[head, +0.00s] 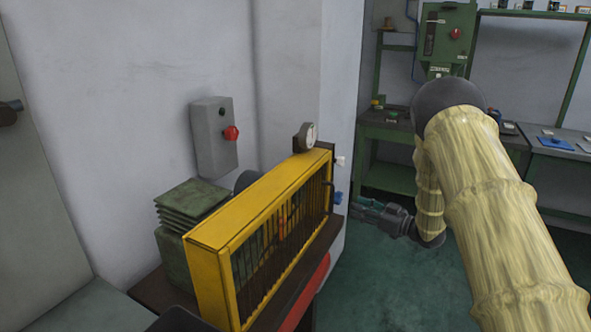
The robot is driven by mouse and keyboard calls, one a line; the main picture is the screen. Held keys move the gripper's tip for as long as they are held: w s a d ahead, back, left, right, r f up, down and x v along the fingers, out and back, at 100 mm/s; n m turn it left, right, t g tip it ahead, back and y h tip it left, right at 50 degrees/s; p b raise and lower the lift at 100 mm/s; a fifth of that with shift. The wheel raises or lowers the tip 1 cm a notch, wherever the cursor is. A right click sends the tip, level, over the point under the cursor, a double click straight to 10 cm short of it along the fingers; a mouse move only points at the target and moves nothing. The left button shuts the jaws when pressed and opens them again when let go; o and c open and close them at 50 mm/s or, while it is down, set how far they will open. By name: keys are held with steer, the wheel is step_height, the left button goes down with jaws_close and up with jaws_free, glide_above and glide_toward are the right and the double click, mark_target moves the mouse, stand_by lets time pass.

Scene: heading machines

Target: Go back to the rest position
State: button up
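My arm, in a pale yellow sleeve, reaches in from the right of the head view and bends down at a dark joint. My gripper (360,206) is at its end, right of the picture's middle, pointing left. It is just right of the machine with the yellow guard (212,243), close to a small blue handle (338,198) on its right end. The fingers are small and dark, so I cannot tell how far apart they are. No held object is visible.
A grey box with a red knob (231,133) is on the wall. A round gauge (311,135) sits above the guard. A green workbench (385,131) and a green machine (448,30) stand behind my arm. Green floor (385,275) shows clear below my gripper.

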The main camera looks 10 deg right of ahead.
steer(key=s+a+f+m+g+h+p, duration=0.15)
steer(key=s+a+f+m+h, duration=0.3)
steer(key=s+f, duration=0.8)
steer(key=s+a+f+m+g+h, duration=0.4)
steer(key=s+f, duration=0.5)
steer(key=f, duration=0.7)
steer(key=s+a+f+g+h, duration=0.1)
steer(key=s+a+g, duration=0.1)
steer(key=s, duration=0.9)
steer(key=s+a+f+g+h+p, duration=0.1)
steer(key=s+a+f+g, duration=0.1)
steer(key=s, duration=1)
steer(key=s+a+f+g+h, duration=0.1)
steer(key=s+a+f+g, duration=0.1)
steer(key=s, duration=1)
steer(key=shift+a+g, duration=0.45)
steer(key=shift+g, duration=0.6)
